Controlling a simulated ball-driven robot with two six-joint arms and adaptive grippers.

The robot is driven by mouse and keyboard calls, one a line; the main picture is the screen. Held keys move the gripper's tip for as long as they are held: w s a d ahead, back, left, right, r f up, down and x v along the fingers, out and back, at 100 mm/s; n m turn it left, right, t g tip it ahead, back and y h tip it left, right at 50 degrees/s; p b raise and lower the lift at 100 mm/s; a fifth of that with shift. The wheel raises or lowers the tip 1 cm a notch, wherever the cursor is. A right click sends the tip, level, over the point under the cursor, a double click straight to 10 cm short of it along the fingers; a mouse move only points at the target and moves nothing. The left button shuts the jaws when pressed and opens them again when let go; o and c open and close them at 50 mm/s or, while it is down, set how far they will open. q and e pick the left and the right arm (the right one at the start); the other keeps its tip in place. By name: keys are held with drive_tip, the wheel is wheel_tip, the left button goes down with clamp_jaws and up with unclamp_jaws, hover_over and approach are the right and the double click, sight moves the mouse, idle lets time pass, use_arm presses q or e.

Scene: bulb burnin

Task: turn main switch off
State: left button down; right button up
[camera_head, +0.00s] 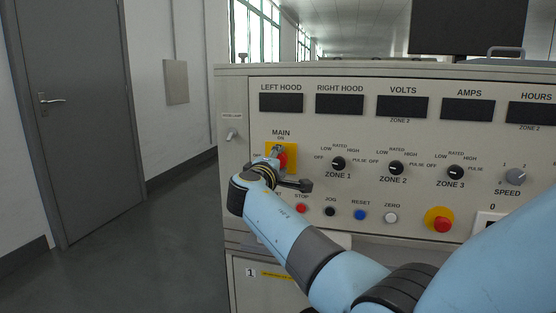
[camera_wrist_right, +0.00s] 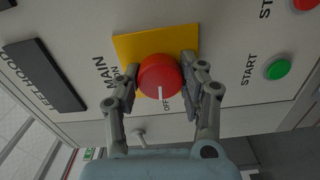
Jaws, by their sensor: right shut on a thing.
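The main switch is a round red knob (camera_wrist_right: 160,75) with a white line, on a yellow plate (camera_wrist_right: 128,45) under the MAIN label. In the wrist view the white line points down toward the OFF lettering. In the head view the yellow plate (camera_head: 291,149) shows, with the red knob (camera_head: 283,160) partly hidden by my gripper. My right gripper (camera_wrist_right: 160,82) has one finger on each side of the knob and is shut on it; it also shows in the head view (camera_head: 279,157). My left gripper is not in view.
Zone knobs (camera_head: 339,163) sit right of the switch. A red stop button (camera_head: 301,208) and other buttons lie below; the green start button (camera_wrist_right: 278,68) shows in the wrist view. A red emergency button (camera_head: 441,224) is lower right. Open floor (camera_head: 150,250) lies left of the cabinet.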

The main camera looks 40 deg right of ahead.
drive_tip(key=shift+n, duration=0.6)
drive_tip(key=o, duration=1.2)
drive_tip(key=shift+a, duration=0.1)
drive_tip(key=shift+c, duration=0.2)
drive_tip(key=v, duration=0.7)
drive_tip(key=shift+a, duration=0.15)
drive_tip(key=shift+s, duration=0.15)
